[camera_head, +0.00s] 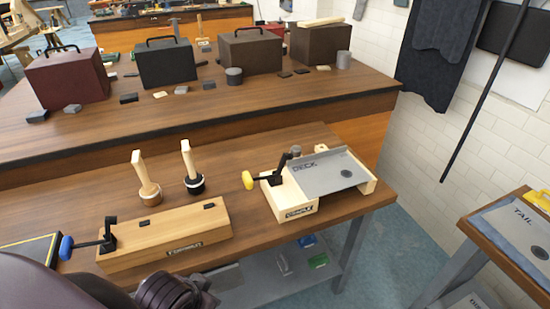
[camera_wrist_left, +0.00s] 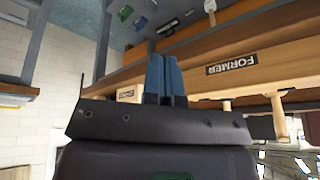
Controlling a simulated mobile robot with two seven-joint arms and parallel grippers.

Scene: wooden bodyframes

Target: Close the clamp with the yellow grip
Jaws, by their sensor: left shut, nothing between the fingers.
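The clamp with the yellow grip (camera_head: 248,180) is black and sits on the left end of a pale wooden fixture (camera_head: 295,209). Its arm sticks out to the left, with the yellow grip past the fixture's edge. A grey plate marked DECK (camera_head: 326,170) lies on that fixture. My left gripper (camera_wrist_left: 165,58) shows in the left wrist view with its two blue-grey fingers together and nothing between them. Its arm comes in at the bottom left of the head view, well short of the yellow grip; its fingertips cannot be made out there. My right gripper is not in view.
A wooden block marked FORMER (camera_head: 170,240) carries a clamp with a blue grip (camera_head: 66,246). Two wooden-handled tools (camera_head: 148,175) stand behind it. A second bench (camera_head: 215,100) holds several boxes. A side table (camera_head: 515,235) stands at the right, past a gap.

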